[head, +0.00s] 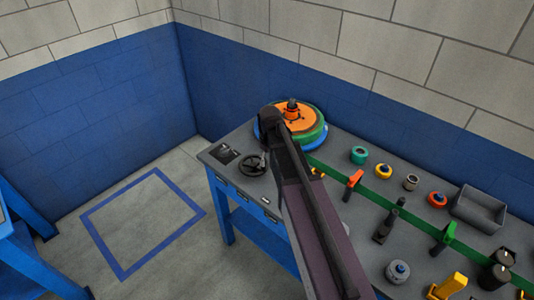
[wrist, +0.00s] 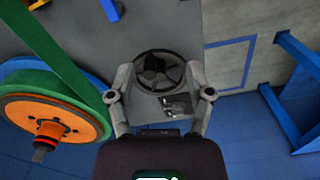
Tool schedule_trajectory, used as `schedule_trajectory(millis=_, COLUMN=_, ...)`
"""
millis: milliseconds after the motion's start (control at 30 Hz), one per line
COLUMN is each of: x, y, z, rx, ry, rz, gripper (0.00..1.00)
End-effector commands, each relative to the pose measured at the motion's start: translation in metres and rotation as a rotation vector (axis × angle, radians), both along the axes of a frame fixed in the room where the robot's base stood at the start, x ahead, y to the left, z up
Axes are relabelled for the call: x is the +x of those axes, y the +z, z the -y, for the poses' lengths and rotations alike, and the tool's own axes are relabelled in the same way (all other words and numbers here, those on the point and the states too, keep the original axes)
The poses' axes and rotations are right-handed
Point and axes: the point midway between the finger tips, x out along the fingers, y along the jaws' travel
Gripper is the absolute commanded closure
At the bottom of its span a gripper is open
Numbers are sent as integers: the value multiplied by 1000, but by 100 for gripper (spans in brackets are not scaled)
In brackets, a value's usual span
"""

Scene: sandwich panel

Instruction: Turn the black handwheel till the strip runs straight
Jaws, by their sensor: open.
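The black handwheel (head: 252,166) is mounted on the grey bench top near its left end. In the wrist view the handwheel (wrist: 160,56) lies between the two spread fingers of my gripper (wrist: 161,80), which is open and empty. I cannot tell whether the fingers touch its rim. In the head view my arm hides most of the gripper (head: 264,158). The green strip (head: 375,197) runs from the orange-and-green reel (head: 312,137) along the bench to the right. The strip (wrist: 48,45) and the reel (wrist: 45,112) also show at left in the wrist view.
The bench (head: 345,238) carries an orange clamp (head: 353,180), a green clamp (head: 444,237), several coloured round parts and a grey tray (head: 480,208). A black plate (head: 225,153) lies left of the handwheel. Blue-taped floor (head: 143,222) is clear. Walls stand behind.

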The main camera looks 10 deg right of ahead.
Motion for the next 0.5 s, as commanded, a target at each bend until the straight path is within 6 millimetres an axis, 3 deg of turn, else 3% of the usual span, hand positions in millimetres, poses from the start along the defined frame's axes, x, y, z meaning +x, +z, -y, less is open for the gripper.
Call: schedule_trajectory(millis=500, x=-64, y=-46, z=1, rx=-1, ry=-169, rz=0, gripper=33)
